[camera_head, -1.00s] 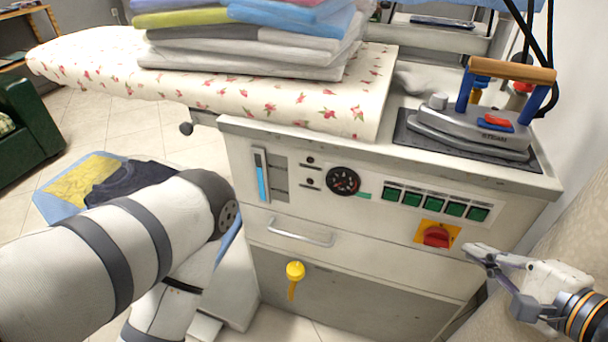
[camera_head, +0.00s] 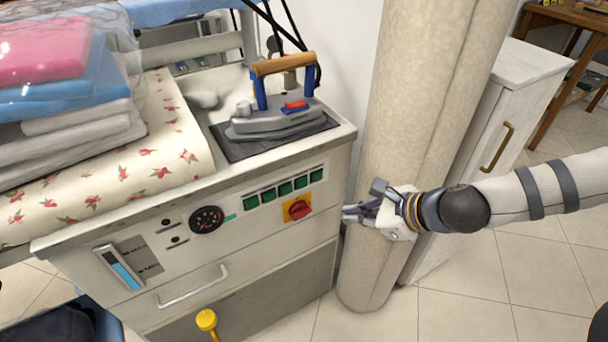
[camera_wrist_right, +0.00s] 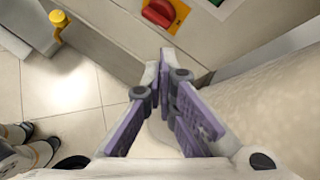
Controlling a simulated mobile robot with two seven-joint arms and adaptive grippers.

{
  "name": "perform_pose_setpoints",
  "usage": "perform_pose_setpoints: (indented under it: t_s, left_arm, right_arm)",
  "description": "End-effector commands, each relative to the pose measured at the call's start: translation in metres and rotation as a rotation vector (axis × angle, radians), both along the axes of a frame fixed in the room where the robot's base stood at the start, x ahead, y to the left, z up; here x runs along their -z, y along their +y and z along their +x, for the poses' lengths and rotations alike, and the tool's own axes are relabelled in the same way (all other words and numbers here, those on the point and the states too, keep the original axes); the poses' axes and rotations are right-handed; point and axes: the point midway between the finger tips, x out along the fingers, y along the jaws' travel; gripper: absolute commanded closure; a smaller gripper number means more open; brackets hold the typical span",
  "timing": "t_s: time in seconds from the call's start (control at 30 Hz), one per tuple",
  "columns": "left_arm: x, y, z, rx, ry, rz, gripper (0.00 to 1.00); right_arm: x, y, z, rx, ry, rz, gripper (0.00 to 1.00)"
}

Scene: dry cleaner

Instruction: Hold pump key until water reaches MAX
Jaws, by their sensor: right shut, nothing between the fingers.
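The ironing station's front panel carries a row of green keys (camera_head: 285,188); I cannot read which one is the pump key. The water gauge (camera_head: 122,268) at the panel's left shows blue water in its lower part, below the top; its MAX mark is not readable. My right gripper (camera_head: 350,212) is shut and empty, just right of the panel's right edge, below and to the right of the keys, touching none of them. The right wrist view also shows its closed fingers (camera_wrist_right: 166,75), with a green key (camera_wrist_right: 216,2) at the top edge. My left gripper is out of view.
A red knob on an orange plate (camera_head: 298,208) sits below the keys. A round dial (camera_head: 207,219) is left of them. The iron (camera_head: 275,118) rests on top. A beige padded column (camera_head: 400,120) stands right behind my right gripper. A drawer handle (camera_head: 190,288) protrudes below.

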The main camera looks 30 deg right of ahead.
Motion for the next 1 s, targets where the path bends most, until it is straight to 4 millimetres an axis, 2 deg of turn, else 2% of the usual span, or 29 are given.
perform_pose_setpoints:
  t_s: [0.3, 0.43, 1.0]
  left_arm:
    - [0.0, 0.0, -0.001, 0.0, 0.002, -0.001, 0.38]
    - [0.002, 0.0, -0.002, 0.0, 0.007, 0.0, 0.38]
    - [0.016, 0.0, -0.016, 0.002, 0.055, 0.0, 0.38]
  right_arm:
    - [0.002, -0.001, -0.001, 0.008, 0.008, 0.005, 1.0]
    - [0.003, -0.001, 0.004, 0.006, 0.007, 0.002, 1.0]
    - [0.004, 0.006, 0.078, 0.005, 0.008, 0.002, 1.0]
